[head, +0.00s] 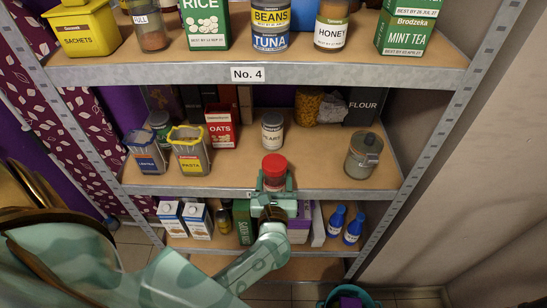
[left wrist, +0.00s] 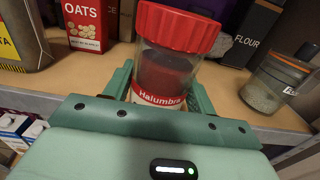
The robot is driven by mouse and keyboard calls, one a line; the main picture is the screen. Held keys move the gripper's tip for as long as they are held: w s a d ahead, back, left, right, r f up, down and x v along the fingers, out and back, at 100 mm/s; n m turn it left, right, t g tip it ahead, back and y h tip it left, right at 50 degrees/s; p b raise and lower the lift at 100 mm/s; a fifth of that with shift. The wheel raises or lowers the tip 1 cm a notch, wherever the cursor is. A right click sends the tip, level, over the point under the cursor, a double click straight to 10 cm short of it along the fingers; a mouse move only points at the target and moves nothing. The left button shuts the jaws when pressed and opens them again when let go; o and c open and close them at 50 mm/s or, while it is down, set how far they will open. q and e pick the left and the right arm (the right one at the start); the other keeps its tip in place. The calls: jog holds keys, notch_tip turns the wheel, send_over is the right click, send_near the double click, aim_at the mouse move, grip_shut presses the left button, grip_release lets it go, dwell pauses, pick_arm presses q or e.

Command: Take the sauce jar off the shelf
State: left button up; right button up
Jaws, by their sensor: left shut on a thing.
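The sauce jar (head: 274,170) has a red lid, clear sides and dark red contents. In the left wrist view the jar (left wrist: 168,70) stands upright between the fingers, with a label reading "Halumbra" low on it. My left gripper (head: 274,184) is shut on the jar at the front edge of the middle shelf (head: 225,172). The gripper (left wrist: 165,100) hides the jar's base, so I cannot tell whether it touches the shelf. My right gripper is not in view.
Behind the jar stands a pears can (head: 272,132). A pasta container (head: 190,152) and an oats box (head: 221,127) are to the left, and a glass jar (head: 363,156) to the right. The top shelf (head: 330,68) overhangs. A bucket (head: 349,298) is on the floor.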

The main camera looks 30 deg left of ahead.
pick_arm(q)
jog(key=b+v, duration=0.1)
jog(key=v, duration=2.1)
jog(key=shift+d+f, duration=0.15)
jog(key=shift+d, duration=0.15)
jog(key=shift+s, duration=0.1)
jog(key=x, duration=1.2)
jog(key=r+m+t+h+b, duration=0.1)
jog(key=m+h+b, duration=0.1)
jog(key=h+b, duration=0.1)
jog(key=r+m+h+b, duration=0.2)
jog(key=h+b, duration=0.1)
jog(key=r+m+t+h+b, duration=0.1)
jog(key=r+m+h+b, duration=0.1)
jog(key=h+b, duration=0.1)
jog(key=shift+w+d+t+b, duration=0.25)
jog(key=shift+w+t+b, duration=0.05)
jog(key=shift+b, duration=0.15)
